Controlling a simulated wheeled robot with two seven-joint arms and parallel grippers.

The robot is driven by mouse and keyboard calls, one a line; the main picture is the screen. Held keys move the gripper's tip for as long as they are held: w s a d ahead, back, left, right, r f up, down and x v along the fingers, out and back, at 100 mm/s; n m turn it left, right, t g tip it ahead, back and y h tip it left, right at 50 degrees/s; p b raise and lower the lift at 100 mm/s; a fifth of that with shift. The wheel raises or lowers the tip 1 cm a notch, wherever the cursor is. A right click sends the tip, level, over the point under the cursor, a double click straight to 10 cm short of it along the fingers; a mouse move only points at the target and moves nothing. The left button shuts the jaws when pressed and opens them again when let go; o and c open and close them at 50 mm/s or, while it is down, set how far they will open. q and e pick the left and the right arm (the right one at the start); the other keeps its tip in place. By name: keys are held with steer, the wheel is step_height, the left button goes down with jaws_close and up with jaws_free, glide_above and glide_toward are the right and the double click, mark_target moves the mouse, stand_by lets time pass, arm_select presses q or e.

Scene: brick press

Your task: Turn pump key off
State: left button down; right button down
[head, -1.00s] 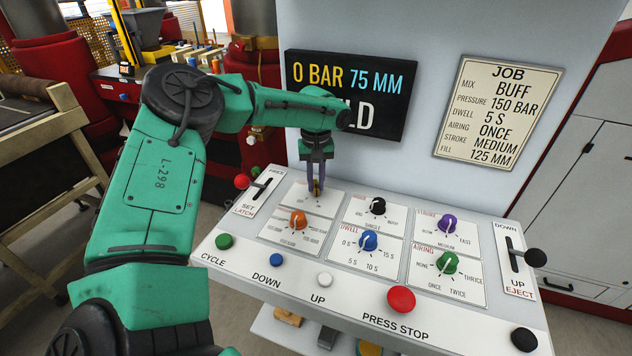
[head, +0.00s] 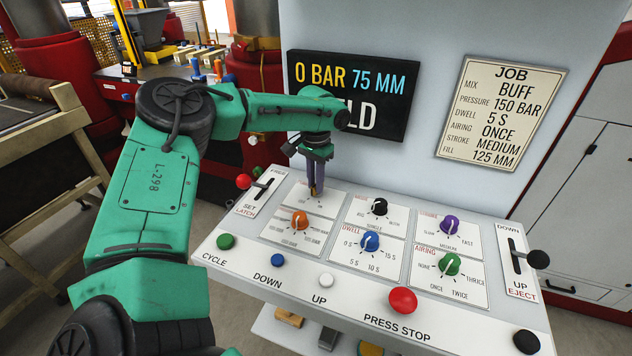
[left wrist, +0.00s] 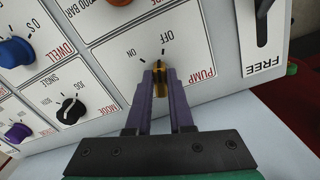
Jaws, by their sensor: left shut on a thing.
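The brass-yellow pump key (left wrist: 160,82) stands in the PUMP panel, between the ON and OFF labels in the left wrist view. It appears nearer the OFF mark, but its exact angle is hard to tell. My left gripper (left wrist: 161,76) is shut on the key, with a purple finger on each side. In the head view, the left gripper (head: 315,188) reaches down to the PUMP panel at the upper left of the console. The key (head: 313,193) is mostly hidden there by the fingers. My right gripper is not in view.
The orange knob (head: 299,219) sits just in front of the key, and the black mode knob (head: 379,206) to its right. The FREE/SET lever (head: 262,184) is at left. The display (head: 376,108), reading 0 BAR 75 MM, is behind, partly covered by my arm.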

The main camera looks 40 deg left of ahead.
mark_target(314, 184)
arm_select(q)
steer(key=shift+a+r+m, duration=0.1)
steer(key=shift+m, duration=1)
steer(key=c, duration=0.8)
jaws_free()
step_height(314, 184, up, 14)
steer(key=b, duration=0.1)
steer(key=shift+r, duration=0.25)
steer(key=shift+a, duration=0.15)
